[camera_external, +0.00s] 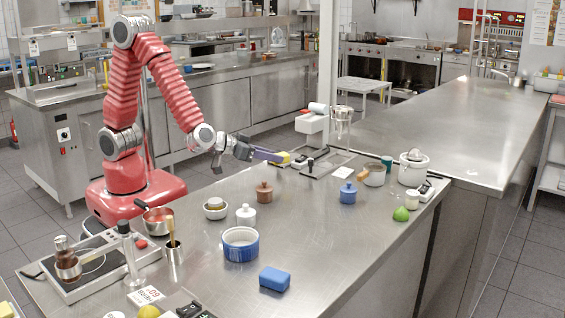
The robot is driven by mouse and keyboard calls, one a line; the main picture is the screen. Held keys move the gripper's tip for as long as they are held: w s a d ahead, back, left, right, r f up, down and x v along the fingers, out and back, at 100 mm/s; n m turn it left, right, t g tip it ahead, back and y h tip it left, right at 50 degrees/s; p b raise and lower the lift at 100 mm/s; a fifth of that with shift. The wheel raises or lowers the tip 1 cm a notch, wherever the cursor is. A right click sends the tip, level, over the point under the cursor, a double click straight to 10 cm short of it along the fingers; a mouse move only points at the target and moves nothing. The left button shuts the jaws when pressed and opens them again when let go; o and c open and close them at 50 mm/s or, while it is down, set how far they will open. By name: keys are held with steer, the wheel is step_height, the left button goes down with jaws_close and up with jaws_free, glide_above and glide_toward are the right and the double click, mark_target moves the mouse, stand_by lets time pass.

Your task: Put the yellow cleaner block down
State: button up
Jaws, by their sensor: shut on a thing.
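The yellow cleaner block (285,158) is at the tip of my gripper (276,157), near the back edge of the steel counter. My gripper is shut on it, with the arm reaching in from the left and the fingers pointing right. A purple-grey finger hides part of the block. From this view I cannot tell whether the block touches the counter or hangs just above it.
A metal plate with a dark-handled tool (311,166) lies just right of the block. A brown pot (264,192) and a blue lidded pot (348,193) stand in front. A blue-and-white bowl (240,244) and blue block (274,279) are nearer. Bare steel (310,222) lies between them.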

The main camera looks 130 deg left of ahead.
mark_target(271, 179)
steer(key=shift+f, duration=0.5)
steer(key=shift+f, duration=0.1)
steer(key=shift+f, duration=1.95)
steer(key=shift+f, duration=0.1)
steer(key=o, duration=1.1)
steer(key=shift+d, duration=0.1)
steer(key=v, duration=1.2)
steer(key=shift+s, duration=0.1)
